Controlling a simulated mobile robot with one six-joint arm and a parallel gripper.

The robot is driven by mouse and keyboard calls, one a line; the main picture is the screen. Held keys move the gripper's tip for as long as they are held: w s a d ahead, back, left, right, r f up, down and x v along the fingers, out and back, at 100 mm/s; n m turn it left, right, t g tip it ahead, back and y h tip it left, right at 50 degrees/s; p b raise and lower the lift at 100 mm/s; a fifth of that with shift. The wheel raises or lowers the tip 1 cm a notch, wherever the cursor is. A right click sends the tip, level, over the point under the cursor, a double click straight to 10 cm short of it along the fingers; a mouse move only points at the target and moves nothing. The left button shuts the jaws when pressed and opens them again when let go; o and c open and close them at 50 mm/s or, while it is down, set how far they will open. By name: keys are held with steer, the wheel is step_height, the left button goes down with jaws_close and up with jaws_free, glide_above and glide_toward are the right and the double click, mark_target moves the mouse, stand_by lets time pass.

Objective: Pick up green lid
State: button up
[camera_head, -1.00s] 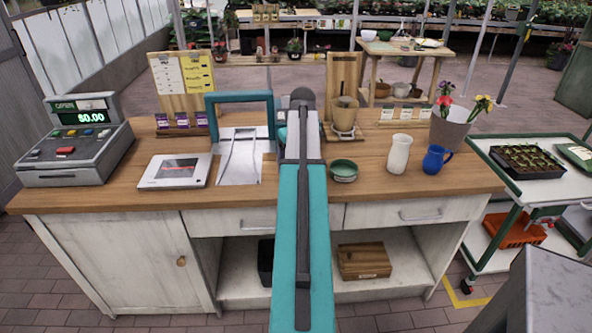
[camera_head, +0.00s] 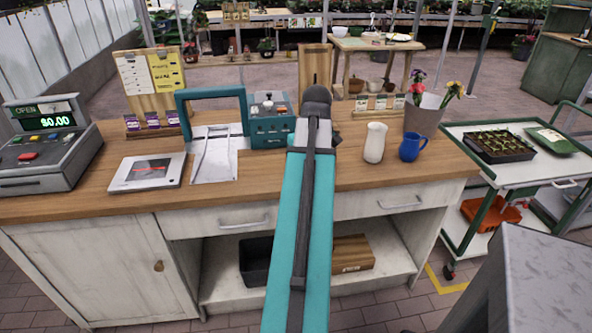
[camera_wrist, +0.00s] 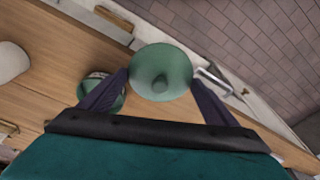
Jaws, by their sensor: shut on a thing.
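A green bowl (camera_wrist: 112,104) stands on the counter below, partly covered by the left finger. In the head view my arm hides the lid, the bowl and my fingers.
On the wooden counter (camera_head: 345,179) stand a white vase (camera_head: 374,143), a blue mug (camera_head: 412,147), a teal machine (camera_head: 270,125), a tablet (camera_head: 147,172) and a cash register (camera_head: 45,150). A cart (camera_head: 525,165) stands at the right.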

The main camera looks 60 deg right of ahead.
steer(key=shift+s+a, duration=0.15)
steer(key=shift+s, duration=0.3)
stand_by(0.4)
steer(key=shift+w+a, duration=0.1)
steer(key=shift+w, duration=0.15)
steer(key=w+a+f+n, duration=0.1)
steer(key=w+a+n, duration=0.1)
steer(key=w+a, duration=1.05)
steer(key=w+a+f+n, duration=0.1)
steer(key=w+a, duration=0.8)
steer(key=w, duration=0.6)
steer(key=w+a+n, duration=0.1)
steer(key=w+a, duration=0.2)
steer(key=a, duration=0.8)
steer(key=w+a+f+n, duration=0.1)
steer(key=w+a, duration=0.3)
steer(key=a, duration=0.7)
steer(key=w+a+n+y, duration=0.1)
steer(key=w+a, duration=0.2)
steer(key=a, duration=0.8)
steer(key=shift+w+f, duration=0.3)
steer(key=shift+s, duration=0.1)
